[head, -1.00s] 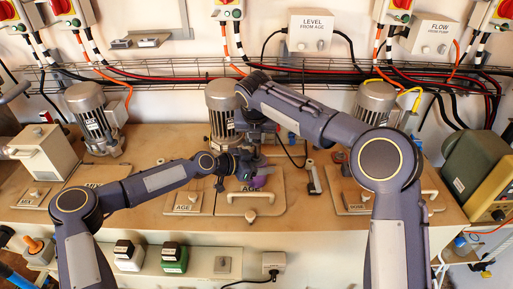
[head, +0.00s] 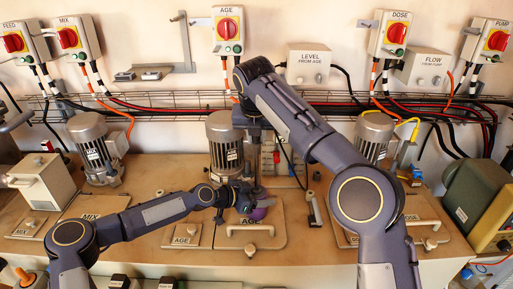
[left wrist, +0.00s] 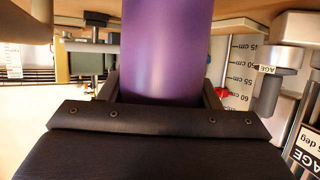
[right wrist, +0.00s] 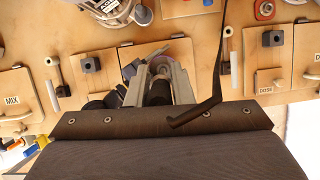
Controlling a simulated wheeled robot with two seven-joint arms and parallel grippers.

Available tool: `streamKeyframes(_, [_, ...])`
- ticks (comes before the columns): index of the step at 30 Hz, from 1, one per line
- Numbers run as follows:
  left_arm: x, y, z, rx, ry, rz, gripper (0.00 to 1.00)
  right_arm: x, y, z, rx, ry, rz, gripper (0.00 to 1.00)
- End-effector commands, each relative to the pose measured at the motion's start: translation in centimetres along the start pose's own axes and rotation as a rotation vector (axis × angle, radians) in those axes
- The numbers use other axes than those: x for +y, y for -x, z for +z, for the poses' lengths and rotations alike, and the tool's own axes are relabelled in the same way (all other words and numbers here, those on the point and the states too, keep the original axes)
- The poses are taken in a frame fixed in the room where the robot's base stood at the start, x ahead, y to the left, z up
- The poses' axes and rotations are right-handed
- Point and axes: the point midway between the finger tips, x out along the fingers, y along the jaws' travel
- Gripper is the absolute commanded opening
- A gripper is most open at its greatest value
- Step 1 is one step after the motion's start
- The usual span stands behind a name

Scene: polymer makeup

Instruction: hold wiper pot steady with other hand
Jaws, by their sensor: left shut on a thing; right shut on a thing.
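The wiper pot, a purple cylinder (left wrist: 168,45), stands between the fingers of my left gripper (left wrist: 165,95) and fills the middle of the left wrist view. In the head view its purple side (head: 262,211) shows above the AGE lid, beside my left gripper (head: 240,196). My right gripper (head: 247,120) is higher, almost straight above the pot, shut on a dark upright rod (head: 257,160) that reaches down towards it. In the right wrist view the gripper (right wrist: 160,85) is shut on the rod's dark end, with purple behind it. Whether the rod's lower end is inside the pot is hidden.
The AGE lid (head: 235,240) with its pale handle lies on the bench just below the pot. The AGE motor (head: 222,150) stands close behind. A MIX motor (head: 95,150) and a DOSE motor (head: 373,138) stand to either side. Cables cross the back wall.

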Motion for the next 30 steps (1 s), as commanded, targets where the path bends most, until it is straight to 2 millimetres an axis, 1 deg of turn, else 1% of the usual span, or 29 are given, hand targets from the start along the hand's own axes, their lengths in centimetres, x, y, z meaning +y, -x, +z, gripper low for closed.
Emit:
streamKeyframes(1, [0.0,0.0,0.0,0.000,0.000,0.000,0.32,0.1,0.6,0.2,-0.003,-0.002,0.002,0.00])
streamKeyframes(4, [0.0,0.0,0.0,0.000,0.000,0.000,0.32,0.1,1.3,0.3,-0.001,0.001,0.002,0.00])
streamKeyframes(14, [0.0,0.0,0.0,0.000,0.000,0.000,0.32,-0.1,2.2,-2.1,-0.001,0.002,0.001,0.00])
streamKeyframes(17, [0.0,0.0,0.0,0.000,0.000,0.000,0.32,0.0,2.8,-3.3,-0.001,0.003,0.001,0.00])
streamKeyframes(20, [0.0,0.0,0.0,0.000,0.000,0.000,0.32,-0.1,3.4,-4.8,-0.001,0.003,0.001,0.00])
streamKeyframes(23, [0.0,0.0,0.0,0.000,0.000,0.000,0.32,-0.1,4.4,-7.1,-0.002,0.005,0.001,0.00])
streamKeyframes(24, [0.0,0.0,0.0,0.000,0.000,0.000,0.32,-0.1,4.9,-8.2,-0.002,0.005,0.001,0.00])
streamKeyframes(27, [0.0,0.0,0.0,0.000,0.000,0.000,0.32,-0.1,5.9,-10.8,-0.003,0.003,0.002,0.00])
streamKeyframes(30, [0.0,0.0,0.0,0.000,0.000,0.000,0.32,0.0,6.7,-12.9,-0.002,0.003,0.001,0.00])
